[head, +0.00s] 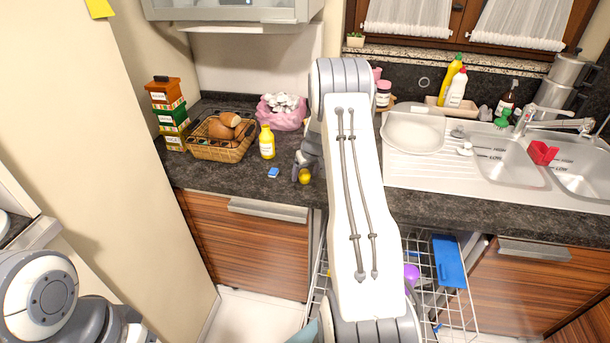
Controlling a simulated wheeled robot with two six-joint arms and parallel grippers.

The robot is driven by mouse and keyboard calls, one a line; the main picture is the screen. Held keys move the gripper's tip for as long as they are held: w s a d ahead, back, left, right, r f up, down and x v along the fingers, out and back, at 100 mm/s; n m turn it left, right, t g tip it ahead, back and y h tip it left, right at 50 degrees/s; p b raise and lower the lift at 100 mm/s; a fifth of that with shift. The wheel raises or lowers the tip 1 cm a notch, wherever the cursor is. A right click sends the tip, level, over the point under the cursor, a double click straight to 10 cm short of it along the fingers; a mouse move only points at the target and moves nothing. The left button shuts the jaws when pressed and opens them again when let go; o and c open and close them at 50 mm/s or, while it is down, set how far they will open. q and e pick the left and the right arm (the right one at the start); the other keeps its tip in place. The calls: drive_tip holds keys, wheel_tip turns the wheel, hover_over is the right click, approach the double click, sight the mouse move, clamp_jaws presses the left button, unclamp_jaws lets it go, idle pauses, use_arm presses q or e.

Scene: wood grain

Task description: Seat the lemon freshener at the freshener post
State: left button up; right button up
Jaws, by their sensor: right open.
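A small round yellow thing, which looks like the lemon freshener (305,177), is on the dark counter near its front edge. My right gripper (301,171) is right at it, pointing down, with its jaws open. Whether the fingers touch the freshener is too small to tell. I cannot make out the freshener post; my right arm covers the middle of the view. A pulled-out wire rack (428,298) below the counter is partly hidden behind that arm. My left arm shows at the lower left, but its gripper is out of view.
A yellow bottle (267,142), a blue block (273,172) and a wicker basket (222,150) stand left of the gripper. A pink bag (281,118) is behind. The sink (515,160) is to the right. The rack holds a blue board (449,261) and a purple item (411,272).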

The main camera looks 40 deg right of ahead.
clamp_jaws()
drive_tip(key=shift+r, duration=0.1)
